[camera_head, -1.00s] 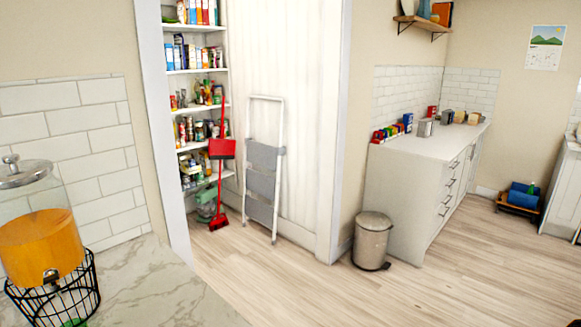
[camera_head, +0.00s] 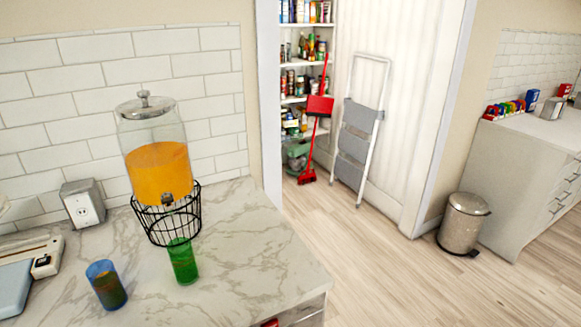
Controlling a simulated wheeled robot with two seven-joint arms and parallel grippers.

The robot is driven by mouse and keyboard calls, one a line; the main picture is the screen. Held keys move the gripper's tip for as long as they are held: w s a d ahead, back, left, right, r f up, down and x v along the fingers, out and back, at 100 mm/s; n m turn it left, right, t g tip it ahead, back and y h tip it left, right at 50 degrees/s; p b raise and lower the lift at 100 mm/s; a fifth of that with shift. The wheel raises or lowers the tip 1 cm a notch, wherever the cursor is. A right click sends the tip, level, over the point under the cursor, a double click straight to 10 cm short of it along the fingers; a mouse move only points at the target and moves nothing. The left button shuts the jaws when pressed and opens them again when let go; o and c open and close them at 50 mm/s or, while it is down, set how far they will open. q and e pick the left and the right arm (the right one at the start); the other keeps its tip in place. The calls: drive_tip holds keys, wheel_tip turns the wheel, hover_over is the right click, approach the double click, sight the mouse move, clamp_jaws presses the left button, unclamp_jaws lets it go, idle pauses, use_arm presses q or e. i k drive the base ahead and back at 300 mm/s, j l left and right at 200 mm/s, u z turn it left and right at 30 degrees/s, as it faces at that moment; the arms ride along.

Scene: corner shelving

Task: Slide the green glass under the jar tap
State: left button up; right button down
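The green glass (camera_head: 183,262) stands upright on the marble counter, in front of the wire stand (camera_head: 165,218). The glass jar (camera_head: 155,150) sits on that stand, with a metal lid and orange liquid inside. Its tap (camera_head: 168,199) is low on the jar's front, above and slightly left of the green glass. The glass's top edge overlaps the stand's lower front in the picture; I cannot tell whether they touch. Neither of my grippers shows in the head view.
A blue glass (camera_head: 106,285) with dark contents stands left of the green glass.

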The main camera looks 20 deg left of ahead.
sight(180, 249)
drive_tip(key=u, duration=1.3)
